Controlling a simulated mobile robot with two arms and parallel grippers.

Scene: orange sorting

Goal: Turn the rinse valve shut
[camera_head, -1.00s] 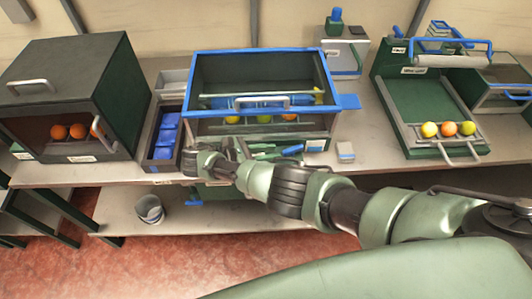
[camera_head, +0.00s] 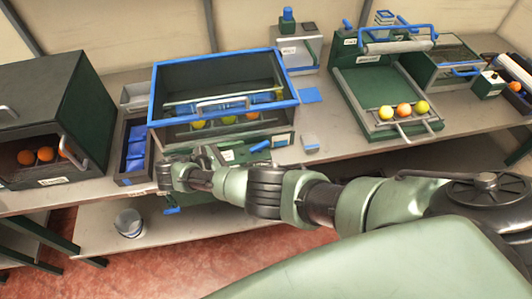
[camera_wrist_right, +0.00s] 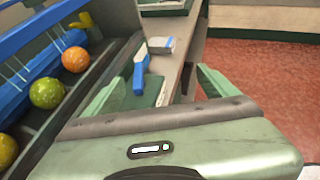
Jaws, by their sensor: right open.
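The blue-framed rinse tank (camera_head: 223,107) stands on the bench with a row of fruit inside. A blue lever (camera_head: 260,146) lies on a green block at its front right; I take it for the rinse valve, though no label is readable. In the right wrist view the lever (camera_wrist_right: 140,74) points away between my fingers, with clear space on both sides. My right gripper (camera_head: 182,169) is open and empty at the tank's front, left of the lever in the head view. Its spread fingers also show in the wrist view (camera_wrist_right: 158,88). My left gripper is out of view.
A dark box with oranges (camera_head: 50,115) stands left, beside a bin of blue packs (camera_head: 134,147). A small grey-blue block (camera_head: 310,143) lies right of the lever. A green tray (camera_head: 375,92) with fruit stands further right. A bucket (camera_head: 129,222) sits on the lower shelf.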

